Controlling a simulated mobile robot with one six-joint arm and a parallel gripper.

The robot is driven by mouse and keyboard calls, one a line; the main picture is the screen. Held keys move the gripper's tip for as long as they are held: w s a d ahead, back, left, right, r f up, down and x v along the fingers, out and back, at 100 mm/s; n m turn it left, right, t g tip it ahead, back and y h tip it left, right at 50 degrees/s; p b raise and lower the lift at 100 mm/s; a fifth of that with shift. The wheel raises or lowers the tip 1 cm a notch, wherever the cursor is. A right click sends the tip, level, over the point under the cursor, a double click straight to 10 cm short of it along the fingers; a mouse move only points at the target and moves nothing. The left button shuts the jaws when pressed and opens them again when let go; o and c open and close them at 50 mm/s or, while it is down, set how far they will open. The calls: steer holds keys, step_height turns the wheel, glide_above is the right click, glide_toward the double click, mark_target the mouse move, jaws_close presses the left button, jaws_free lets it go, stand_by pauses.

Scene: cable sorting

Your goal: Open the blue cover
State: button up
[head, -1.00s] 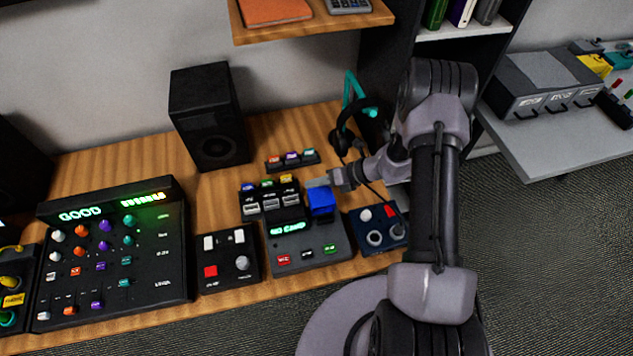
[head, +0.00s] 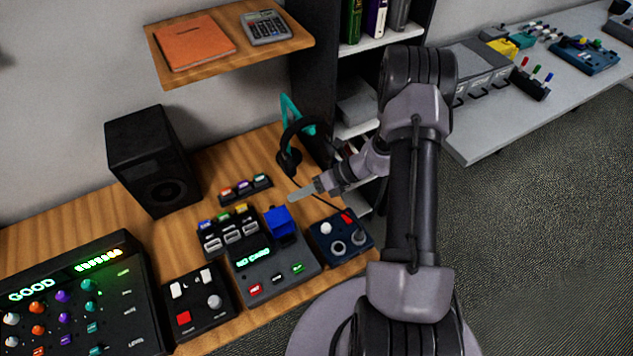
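The blue cover (head: 281,223) is on the dark console (head: 283,281) with the green lit display, at its upper right. Its top edge looks raised, but I cannot tell how far it is open. My gripper (head: 297,195) is just above and slightly right of the cover's top edge in the picture, pointing left. A small gap shows between them in the picture; I cannot tell the true distance. The fingers look like one narrow pale shape from this side, so their opening is hidden. Nothing shows held in them.
A row of slots with coloured tabs (head: 229,236) sits left of the cover. A panel with a joystick and red switch (head: 340,238) is to the right. A black speaker (head: 152,165) stands at back left.

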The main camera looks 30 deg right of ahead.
steer(key=v, duration=0.6)
steer(key=shift+p, duration=0.35)
steer(key=shift+a, duration=0.1)
steer(key=shift+c, duration=0.5)
